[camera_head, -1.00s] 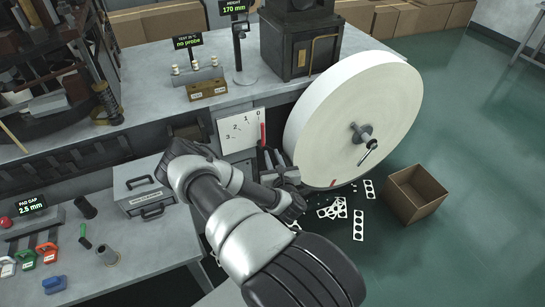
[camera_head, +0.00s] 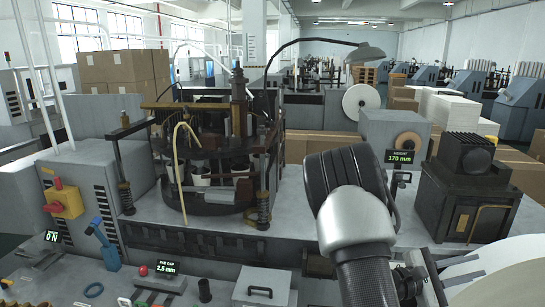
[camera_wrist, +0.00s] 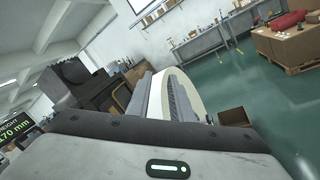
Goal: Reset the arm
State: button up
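My arm rises at the centre right of the head view, bent at a silver joint in front of the bench. My gripper (camera_wrist: 168,98) shows in the wrist view as grey, ridged finger parts beyond the dark wrist edge.
The cup-forming machine (camera_head: 205,150) stands left of my arm. A black heater-like box (camera_head: 462,195) is at right, with the white paper roll (camera_head: 500,278) below it. The roll also shows in the wrist view (camera_wrist: 188,92), beside a cardboard box (camera_wrist: 233,117).

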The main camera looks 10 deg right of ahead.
jog(key=s+a+r+m+g+y, duration=0.1)
jog(key=s+a+r+m+y, duration=0.1)
jog(key=s+a+m+y, duration=0.4)
jog(key=s+a+r+m+g+y, duration=0.1)
jog(key=s+a+r+m+y, duration=0.2)
jog(key=a, duration=0.5)
jog(key=s+a+r+t+y, duration=0.1)
jog(key=a+r+t+y, duration=0.1)
jog(key=a, duration=0.6)
jog(key=s+a+r+t+y+p, duration=0.1)
jog(key=a+r+t+y, duration=0.2)
jog(key=a, duration=0.5)
jog(key=a+r+t+y, duration=0.2)
jog(key=a+y, duration=0.3)
jog(key=a, duration=0.3)
jog(key=shift+s+a+r+m+t, duration=0.25)
jog(key=shift+s+a+m+t, duration=0.15)
jog(key=shift+t, duration=0.1)
jog(key=shift+d, duration=0.15)
